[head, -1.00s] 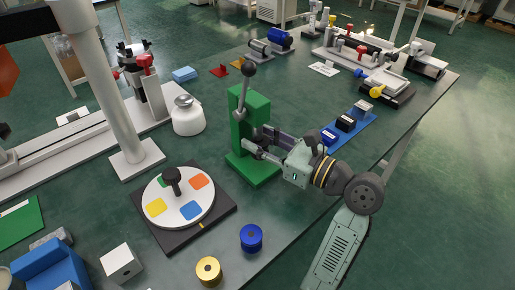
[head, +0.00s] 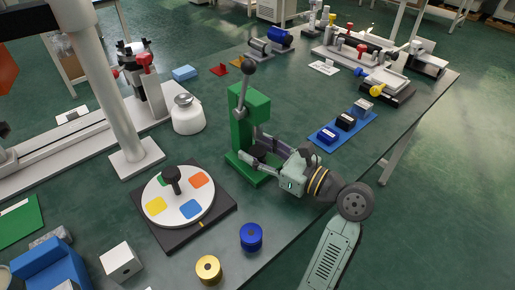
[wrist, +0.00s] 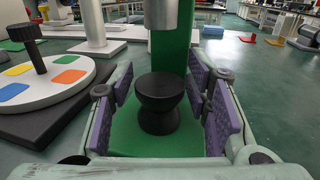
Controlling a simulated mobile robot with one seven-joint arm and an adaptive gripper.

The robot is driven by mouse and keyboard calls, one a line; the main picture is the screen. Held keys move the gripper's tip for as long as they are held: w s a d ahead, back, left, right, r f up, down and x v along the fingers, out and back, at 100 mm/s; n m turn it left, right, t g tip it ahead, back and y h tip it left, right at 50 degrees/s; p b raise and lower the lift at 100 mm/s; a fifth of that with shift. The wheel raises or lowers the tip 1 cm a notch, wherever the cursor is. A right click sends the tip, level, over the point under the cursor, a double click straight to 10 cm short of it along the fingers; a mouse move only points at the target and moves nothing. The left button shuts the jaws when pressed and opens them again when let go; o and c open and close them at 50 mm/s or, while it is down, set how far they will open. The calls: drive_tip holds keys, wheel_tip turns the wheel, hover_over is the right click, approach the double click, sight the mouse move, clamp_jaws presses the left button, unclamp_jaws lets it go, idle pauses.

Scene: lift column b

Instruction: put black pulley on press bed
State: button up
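The black pulley (wrist: 160,102) stands upright on the green press bed (wrist: 125,135) in the wrist view, below the grey ram. It has a wide top and a narrower waist. In the head view the green press (head: 256,105) stands mid-table, its bed (head: 238,160) partly covered by my gripper (head: 262,155). In the wrist view my gripper (wrist: 165,95) is open, with purple-padded fingers on both sides of the pulley. Gaps show between the pads and the pulley. In the head view the pulley is mostly hidden by the fingers.
A round turntable (head: 178,199) with coloured patches lies left of the press. A blue spool (head: 251,237) and a gold spool (head: 208,269) stand at the near edge. A blue tray (head: 346,130) with blocks lies right of the press. Table between press and spools is clear.

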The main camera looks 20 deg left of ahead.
drive_tip(key=shift+o, duration=0.6)
drive_tip(key=shift+r, duration=0.1)
drive_tip(key=shift+s+d, duration=0.1)
drive_tip(key=shift+d, duration=0.2)
drive_tip(key=b+v, duration=0.1)
drive_tip(key=v, duration=1)
drive_tip(key=shift+s+d, duration=0.1)
drive_tip(key=shift+d, duration=0.1)
